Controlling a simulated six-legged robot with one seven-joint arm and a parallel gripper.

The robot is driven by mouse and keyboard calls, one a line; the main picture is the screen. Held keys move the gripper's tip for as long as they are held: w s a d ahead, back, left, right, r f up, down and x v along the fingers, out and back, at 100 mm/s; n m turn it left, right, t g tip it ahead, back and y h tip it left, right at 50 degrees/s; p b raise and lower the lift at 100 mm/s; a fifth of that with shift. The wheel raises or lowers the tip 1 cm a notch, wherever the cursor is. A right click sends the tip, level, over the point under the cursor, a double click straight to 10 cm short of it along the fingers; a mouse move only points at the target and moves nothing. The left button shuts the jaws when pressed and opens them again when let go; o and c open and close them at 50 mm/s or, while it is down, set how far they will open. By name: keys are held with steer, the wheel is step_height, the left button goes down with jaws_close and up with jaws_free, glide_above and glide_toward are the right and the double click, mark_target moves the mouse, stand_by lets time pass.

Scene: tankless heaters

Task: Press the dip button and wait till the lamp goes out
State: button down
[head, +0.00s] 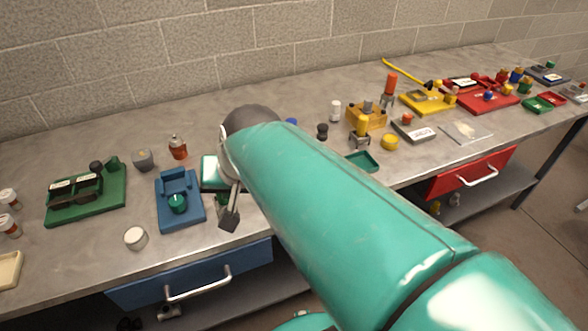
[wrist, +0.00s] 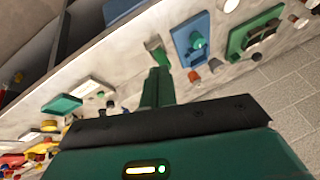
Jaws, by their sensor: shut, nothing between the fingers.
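My gripper (head: 229,220) is shut and empty, pointing down beside the blue stand. In the wrist view, its grey tip (wrist: 153,43) appears above the bench, apart from the stand. The blue stand (head: 164,212) has a raised back and a round green knob (head: 178,203) at its front. It also shows in the wrist view (wrist: 180,37), with its green knob (wrist: 197,40). I cannot tell which part is the dip button, and no lamp is clearly identifiable.
A green tray (head: 110,205) with dark parts is at the left. A white round jar (head: 136,238) stands near the front edge. An orange-brown bottle (head: 178,147) and a grey block (head: 143,159) are behind. Yellow and red stations (head: 490,98) fill the right side.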

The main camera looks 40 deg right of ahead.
steer(key=w+d+f+m+t, duration=0.1)
steer(key=w+d+f+m, duration=0.1)
steer(key=d+m, duration=0.5)
steer(key=w+d+f+m+t, duration=0.1)
steer(key=w+d+f+m, duration=0.1)
steer(key=w+d+m, duration=0.2)
steer(key=w+d+f+m+t+h, duration=0.1)
steer(key=w+d+m, duration=0.3)
steer(key=d+m, duration=0.7)
steer(key=d+f, duration=0.1)
steer(key=d, duration=0.5)
steer(key=shift+d+t, duration=0.3)
steer(key=shift+d, duration=0.1)
steer(key=shift+f, duration=0.25)
steer(key=shift+f, duration=4.3)
steer(key=shift+f, duration=0.15)
steer(key=shift+f, duration=0.25)
